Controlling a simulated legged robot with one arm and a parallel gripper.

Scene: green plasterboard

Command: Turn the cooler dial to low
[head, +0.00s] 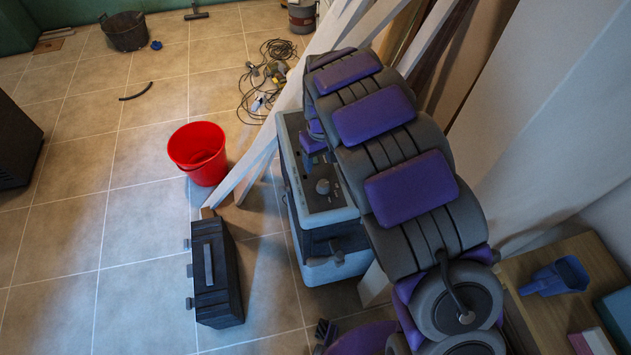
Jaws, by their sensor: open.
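The cooler (334,205) is a grey box with a pale blue-grey rim, standing on the floor at the picture's centre. A round grey dial (323,187) sits on its top panel, with small markings around it too small to read. The dial's setting cannot be read.
A black toolbox (214,272) and a red bucket (198,152) stand left of the cooler. White boards (283,125) lean close behind it. Tangled cables (268,75) lie farther back. A wooden table (545,318) with a blue scoop (556,277) is at right. Tiled floor at left is mostly free.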

